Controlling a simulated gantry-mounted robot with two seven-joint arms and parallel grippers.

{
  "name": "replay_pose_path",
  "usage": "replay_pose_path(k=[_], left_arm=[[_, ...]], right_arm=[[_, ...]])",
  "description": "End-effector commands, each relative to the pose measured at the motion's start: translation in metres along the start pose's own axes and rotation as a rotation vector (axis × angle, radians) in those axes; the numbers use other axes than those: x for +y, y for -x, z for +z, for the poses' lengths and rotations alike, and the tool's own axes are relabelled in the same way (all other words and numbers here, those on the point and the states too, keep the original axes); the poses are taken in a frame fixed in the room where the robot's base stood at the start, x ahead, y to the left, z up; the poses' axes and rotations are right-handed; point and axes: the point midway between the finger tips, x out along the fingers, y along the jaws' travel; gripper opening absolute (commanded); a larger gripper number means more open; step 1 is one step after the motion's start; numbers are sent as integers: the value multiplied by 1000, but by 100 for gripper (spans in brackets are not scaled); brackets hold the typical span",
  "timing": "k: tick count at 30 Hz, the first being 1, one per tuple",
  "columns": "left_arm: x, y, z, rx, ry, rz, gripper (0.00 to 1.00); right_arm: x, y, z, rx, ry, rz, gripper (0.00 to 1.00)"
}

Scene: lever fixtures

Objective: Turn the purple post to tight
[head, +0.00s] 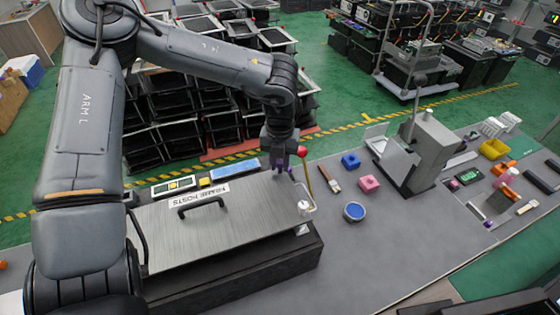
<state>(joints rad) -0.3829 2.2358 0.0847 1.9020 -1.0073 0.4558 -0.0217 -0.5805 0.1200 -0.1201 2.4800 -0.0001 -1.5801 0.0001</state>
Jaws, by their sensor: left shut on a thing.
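My left gripper (282,168) reaches down from the left arm to the back right corner of a grey metal panel (225,235) with a label printed upside down that includes the word "POSTS". The gripper is shut on a small purple piece, which I take to be the purple post (287,168); the jaws hide most of it, and its turn angle cannot be read. A lever with a red ball (302,152) rises just right of the gripper. A white capped post (304,208) stands at the panel's right edge. My right gripper is not in view.
The panel has a black handle (203,205). To the right lie a brush (331,179), a blue block (350,160), a pink block (369,183) and a blue round container (354,212). A grey lever machine (420,150) stands beyond. The front middle of the table is clear.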

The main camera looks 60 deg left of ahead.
Motion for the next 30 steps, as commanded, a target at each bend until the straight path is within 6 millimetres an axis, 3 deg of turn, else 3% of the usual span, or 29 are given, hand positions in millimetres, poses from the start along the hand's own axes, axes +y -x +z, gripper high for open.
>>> replay_pose_path(k=[14, 15, 19, 30], left_arm=[[-1, 2, -1, 1, -18, -1, 0], [-1, 2, -1, 1, -18, -1, 29], [-1, 1, 0, 0, -16, -1, 48], [0, 4, 0, -1, -15, -1, 50]], right_arm=[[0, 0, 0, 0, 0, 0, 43], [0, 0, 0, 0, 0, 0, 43], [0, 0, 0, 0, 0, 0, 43], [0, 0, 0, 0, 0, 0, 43]])
